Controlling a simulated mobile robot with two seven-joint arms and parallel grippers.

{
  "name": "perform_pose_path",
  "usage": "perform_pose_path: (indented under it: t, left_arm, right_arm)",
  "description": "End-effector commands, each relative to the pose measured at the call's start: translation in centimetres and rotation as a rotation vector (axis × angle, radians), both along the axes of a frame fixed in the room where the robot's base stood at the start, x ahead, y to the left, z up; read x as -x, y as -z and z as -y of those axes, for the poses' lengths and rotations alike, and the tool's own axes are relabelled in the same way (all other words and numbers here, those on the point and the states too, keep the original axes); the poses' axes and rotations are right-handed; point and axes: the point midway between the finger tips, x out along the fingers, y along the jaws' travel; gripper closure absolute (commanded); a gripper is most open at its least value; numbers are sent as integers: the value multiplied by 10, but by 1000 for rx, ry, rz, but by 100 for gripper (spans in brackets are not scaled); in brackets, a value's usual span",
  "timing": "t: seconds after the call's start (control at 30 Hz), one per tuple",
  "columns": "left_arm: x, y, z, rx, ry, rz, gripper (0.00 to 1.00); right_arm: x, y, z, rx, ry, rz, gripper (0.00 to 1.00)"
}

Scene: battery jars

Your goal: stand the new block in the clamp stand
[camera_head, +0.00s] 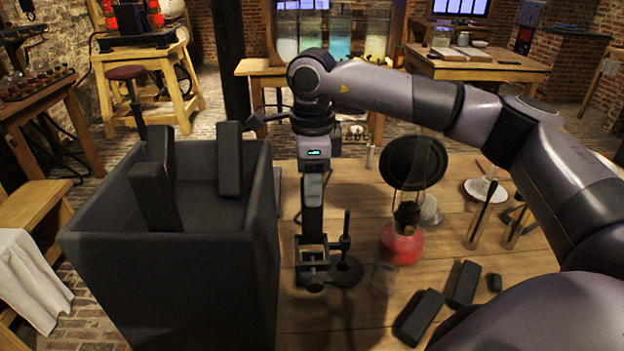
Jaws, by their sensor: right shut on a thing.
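My right gripper (313,200) points down above the left part of the wooden table. It is shut on a dark upright block (313,222), which I take to be the new block. The clamp stand (346,262) has a round black base and a short rod. Its clamp frame (314,268) sits left of the rod, around or just in front of the block's lower end. I cannot tell whether the block rests on it. My left gripper is not in view.
A tall dark box (170,270) with several dark blocks stands close on the left. A red lamp (402,242) and a glass (383,280) are right of the stand. Loose dark blocks (420,316) lie front right. A white dish (485,191) is further back.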

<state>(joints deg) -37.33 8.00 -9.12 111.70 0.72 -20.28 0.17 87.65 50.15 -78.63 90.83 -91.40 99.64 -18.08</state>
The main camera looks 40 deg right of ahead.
Motion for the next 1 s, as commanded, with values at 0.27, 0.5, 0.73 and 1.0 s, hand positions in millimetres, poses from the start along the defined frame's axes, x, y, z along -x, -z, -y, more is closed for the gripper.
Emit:
perform_pose_path:
  t: [0.27,0.5,0.73,1.0]
  left_arm:
    - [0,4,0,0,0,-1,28]
    - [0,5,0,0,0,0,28]
    - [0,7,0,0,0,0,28]
    - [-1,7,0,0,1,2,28]
  right_arm:
    - [0,4,0,-2,0,3,100]
    - [0,6,0,-1,0,2,100]
    - [-1,10,0,-2,0,3,100]
    - [-1,10,0,-2,0,3,100]
